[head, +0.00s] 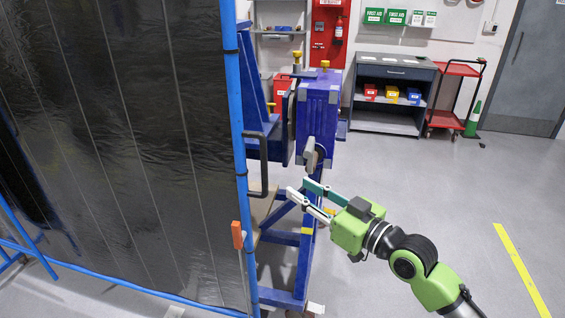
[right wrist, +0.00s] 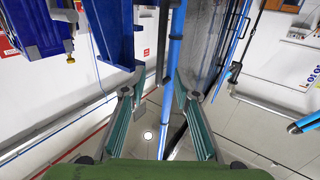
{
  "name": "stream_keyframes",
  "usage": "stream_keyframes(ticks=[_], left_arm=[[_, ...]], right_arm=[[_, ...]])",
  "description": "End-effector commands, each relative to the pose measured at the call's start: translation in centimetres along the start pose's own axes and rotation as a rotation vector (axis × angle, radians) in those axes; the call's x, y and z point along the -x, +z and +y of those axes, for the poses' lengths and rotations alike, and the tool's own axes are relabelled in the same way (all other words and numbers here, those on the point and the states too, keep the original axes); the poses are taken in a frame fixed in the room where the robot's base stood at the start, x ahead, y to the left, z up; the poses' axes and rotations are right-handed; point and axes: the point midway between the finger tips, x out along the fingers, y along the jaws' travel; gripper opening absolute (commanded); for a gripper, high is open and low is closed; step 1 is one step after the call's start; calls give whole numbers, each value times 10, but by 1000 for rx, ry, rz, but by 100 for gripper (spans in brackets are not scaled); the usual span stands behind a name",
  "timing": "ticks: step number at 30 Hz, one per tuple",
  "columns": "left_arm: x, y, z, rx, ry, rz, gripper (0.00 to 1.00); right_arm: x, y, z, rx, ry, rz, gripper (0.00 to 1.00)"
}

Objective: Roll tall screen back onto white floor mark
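The tall screen (head: 130,140) has dark, glossy panels in a blue tube frame and fills the left of the head view. Its near upright post (head: 236,110) carries a dark handle (head: 262,165) and an orange piece (head: 237,235) lower down. My right gripper (head: 299,189) is open and empty, right of the handle and apart from it. In the right wrist view a blue post (right wrist: 172,75) shows between the open fingers, beyond them. I cannot make out the white floor mark for certain; a small pale patch (head: 175,312) shows at the bottom edge. My left gripper is not in view.
A blue jig (head: 318,115) on a blue stand (head: 305,265) stands just right of the screen, behind my right gripper. A grey cabinet (head: 390,118) and red trolley (head: 450,95) are at the back. The floor (head: 440,190) at right is clear, with a yellow line (head: 522,268).

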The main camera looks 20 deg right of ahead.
Motion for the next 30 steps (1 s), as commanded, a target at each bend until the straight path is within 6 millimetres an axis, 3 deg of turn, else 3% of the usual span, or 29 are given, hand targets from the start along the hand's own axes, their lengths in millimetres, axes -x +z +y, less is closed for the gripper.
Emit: stream_keyframes(ticks=[8, 21, 30], left_arm=[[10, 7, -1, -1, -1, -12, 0], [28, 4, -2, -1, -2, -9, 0], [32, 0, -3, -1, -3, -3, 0]], right_arm=[[-28, -5, -1, -1, -1, 5, 28], [-110, -4, -1, -2, 0, 3, 28], [-135, -1, 0, -1, 0, 0, 28]])
